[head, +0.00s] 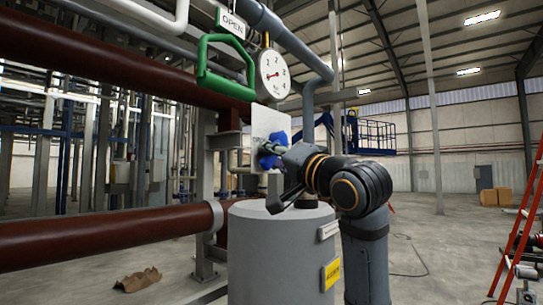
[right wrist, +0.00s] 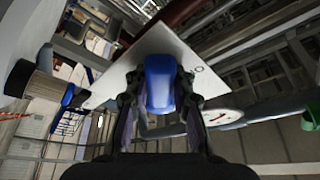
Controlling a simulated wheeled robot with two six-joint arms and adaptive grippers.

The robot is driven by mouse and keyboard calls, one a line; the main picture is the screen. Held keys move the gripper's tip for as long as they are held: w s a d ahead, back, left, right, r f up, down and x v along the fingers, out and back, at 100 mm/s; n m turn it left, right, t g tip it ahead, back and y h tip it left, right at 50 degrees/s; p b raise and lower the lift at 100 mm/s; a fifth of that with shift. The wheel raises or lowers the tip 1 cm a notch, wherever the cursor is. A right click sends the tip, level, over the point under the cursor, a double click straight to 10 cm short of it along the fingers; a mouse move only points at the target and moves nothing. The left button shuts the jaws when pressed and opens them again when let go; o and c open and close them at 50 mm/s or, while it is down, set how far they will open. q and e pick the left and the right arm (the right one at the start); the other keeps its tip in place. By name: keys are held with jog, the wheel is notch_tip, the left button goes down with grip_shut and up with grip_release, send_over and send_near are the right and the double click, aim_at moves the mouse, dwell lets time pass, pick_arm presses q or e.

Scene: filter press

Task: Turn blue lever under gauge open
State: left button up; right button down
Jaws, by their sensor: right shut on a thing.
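The blue lever (head: 268,157) sits in front of a white plate (head: 262,122), below the round white gauge (head: 273,75) with its red needle. My right gripper (head: 277,149) reaches it from the right and covers part of it. In the right wrist view the lever (right wrist: 160,80) stands between the two dark fingers of my right gripper (right wrist: 160,100), which is shut on it. The white plate (right wrist: 185,55) lies behind the lever there. The lever's pivot is hidden. My left gripper is not in view.
A green handle (head: 205,65) and an OPEN sign (head: 232,22) are at the upper left of the gauge. A grey cylinder (head: 265,255) stands below my right arm. Brown pipes (head: 110,235) run at left. An orange ladder (head: 520,235) stands at right; the floor between is mostly open.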

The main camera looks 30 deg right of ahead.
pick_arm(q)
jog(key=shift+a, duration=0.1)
pick_arm(e)
jog(key=c, duration=1.1)
grip_release()
jog(key=v, duration=0.7)
jog(key=shift+s+f, duration=0.1)
jog(key=shift+s, duration=0.1)
